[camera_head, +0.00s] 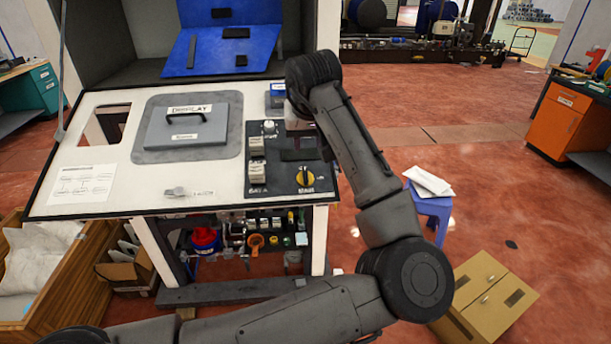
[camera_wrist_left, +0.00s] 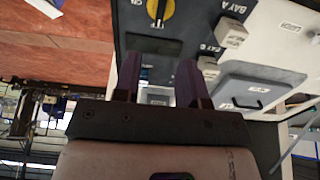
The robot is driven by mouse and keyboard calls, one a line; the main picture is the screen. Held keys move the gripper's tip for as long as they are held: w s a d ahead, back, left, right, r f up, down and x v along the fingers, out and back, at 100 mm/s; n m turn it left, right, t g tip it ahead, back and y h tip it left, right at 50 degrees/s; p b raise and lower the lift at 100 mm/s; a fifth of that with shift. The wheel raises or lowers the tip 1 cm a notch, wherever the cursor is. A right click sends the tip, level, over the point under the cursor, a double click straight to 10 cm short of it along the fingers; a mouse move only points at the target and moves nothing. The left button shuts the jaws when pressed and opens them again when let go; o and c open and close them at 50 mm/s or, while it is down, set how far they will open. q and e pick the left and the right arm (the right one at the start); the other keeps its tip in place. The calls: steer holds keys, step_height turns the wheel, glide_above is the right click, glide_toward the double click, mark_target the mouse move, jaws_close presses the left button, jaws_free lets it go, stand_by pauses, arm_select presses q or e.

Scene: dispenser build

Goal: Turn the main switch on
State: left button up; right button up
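The main switch (camera_head: 304,178) is a round yellow knob with a dark bar across it, on the dark control panel (camera_head: 262,188) at the right of the sloped white console. The bar looks roughly upright. The knob also shows at the top of the left wrist view (camera_wrist_left: 158,18). My left gripper (camera_wrist_left: 160,62) points at the panel beside the knob, with its two dark fingers apart and nothing between them. In the head view its pale body (camera_head: 298,120) is partly hidden by my own arm. The fingertips are apart from the knob. My right gripper is not in view.
White block-like controls (camera_head: 256,146) sit left of the knob. A grey lid with a black handle (camera_head: 186,126) lies on the console. A blue tilted board (camera_head: 222,50) stands behind. A blue stool (camera_head: 428,208) and a cardboard box (camera_head: 490,295) are on the floor at right.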

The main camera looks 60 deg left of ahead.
mark_target(306, 172)
arm_select(q)
steer(key=b+x, duration=0.2)
steer(key=x, duration=1)
steer(key=shift+a+f, duration=0.15)
steer(key=shift+f, duration=0.1)
steer(key=shift+c, duration=0.2)
steer(key=shift+c, duration=0.7)
jaws_close()
